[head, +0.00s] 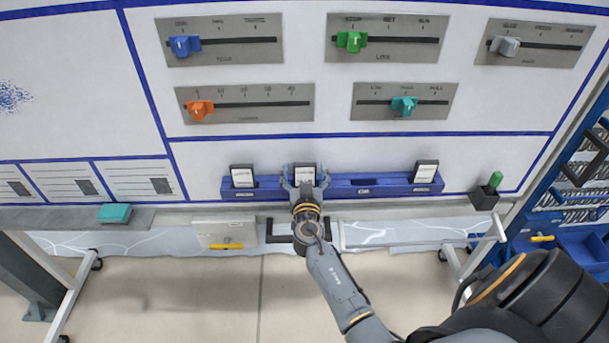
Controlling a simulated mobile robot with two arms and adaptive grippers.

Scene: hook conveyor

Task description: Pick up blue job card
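Three white-faced cards with dark edges stand in a blue rack on the board: the left card (243,177), the middle card (305,173) and the right card (426,172). None shows a clearly blue face, so I cannot tell which is the blue job card. My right gripper (306,183) is at the middle card, its fingers spread to either side of it. It looks open, with no clear grip on the card. It hides the lower part of that card. My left gripper is not in view.
The blue rack (340,188) runs along the board's lower edge, with empty space between the middle and right cards. Slider panels (245,104) are above. A dark cup (484,198) with a green marker (495,180) is at right, a teal eraser (115,213) at left.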

